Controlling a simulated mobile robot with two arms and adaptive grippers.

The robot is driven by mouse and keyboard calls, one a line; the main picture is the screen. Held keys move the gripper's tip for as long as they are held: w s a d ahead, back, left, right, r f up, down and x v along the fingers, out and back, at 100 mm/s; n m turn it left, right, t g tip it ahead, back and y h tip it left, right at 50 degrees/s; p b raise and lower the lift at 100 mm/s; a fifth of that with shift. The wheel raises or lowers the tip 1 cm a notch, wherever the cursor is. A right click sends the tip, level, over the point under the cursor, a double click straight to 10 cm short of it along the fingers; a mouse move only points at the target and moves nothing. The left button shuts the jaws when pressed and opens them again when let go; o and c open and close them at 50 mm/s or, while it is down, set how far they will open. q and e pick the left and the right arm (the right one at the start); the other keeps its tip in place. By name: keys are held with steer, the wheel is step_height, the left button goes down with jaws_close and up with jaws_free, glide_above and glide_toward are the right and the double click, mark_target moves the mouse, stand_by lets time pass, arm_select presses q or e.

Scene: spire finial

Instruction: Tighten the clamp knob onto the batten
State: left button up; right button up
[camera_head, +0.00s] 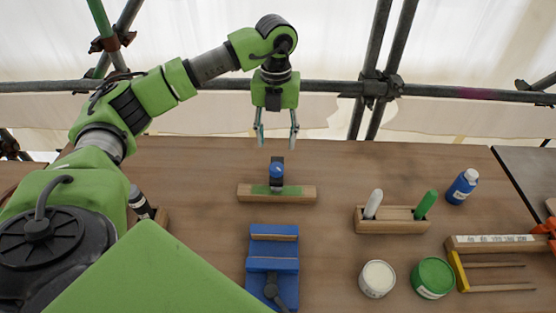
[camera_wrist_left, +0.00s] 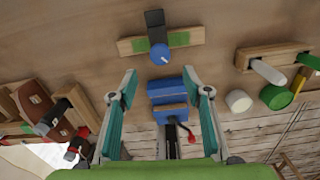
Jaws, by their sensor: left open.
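The clamp knob (camera_head: 277,169) is blue and sits on a dark clamp body on the wooden batten (camera_head: 302,192), which has a green patch under the clamp. In the left wrist view the knob (camera_wrist_left: 159,54) shows as a blue disc with a pale mark, with the batten (camera_wrist_left: 128,46) running left and right of it. My left gripper (camera_head: 276,143) points down above and behind the batten, open and empty, apart from the knob. In the left wrist view its two teal fingers (camera_wrist_left: 160,88) are spread wide. My right gripper is not in view.
A blue vise (camera_head: 274,248) stands in front of the batten. To the right are a wooden holder (camera_head: 394,226) with white and green sticks, a blue bottle (camera_head: 461,186), a white jar (camera_head: 377,279) and a green tin (camera_head: 432,278). Scaffold poles (camera_head: 330,88) run behind the table.

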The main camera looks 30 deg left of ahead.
arm_select(q)
steer(key=p, duration=0.2)
glide_above(276, 166)
step_height(276, 166, down, 6)
steer(key=shift+s+r, duration=0.15)
steer(key=shift+r, duration=0.05)
steer(key=f, duration=0.4)
steer(key=shift+w, duration=0.2)
steer(key=shift+s+f+p, duration=0.1)
steer(key=shift+f+p, duration=0.25)
steer(key=shift+f, duration=0.15)
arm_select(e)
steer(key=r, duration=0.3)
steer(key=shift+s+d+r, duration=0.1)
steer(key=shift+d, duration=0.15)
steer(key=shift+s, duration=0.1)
arm_select(q)
steer(key=c, duration=1.1)
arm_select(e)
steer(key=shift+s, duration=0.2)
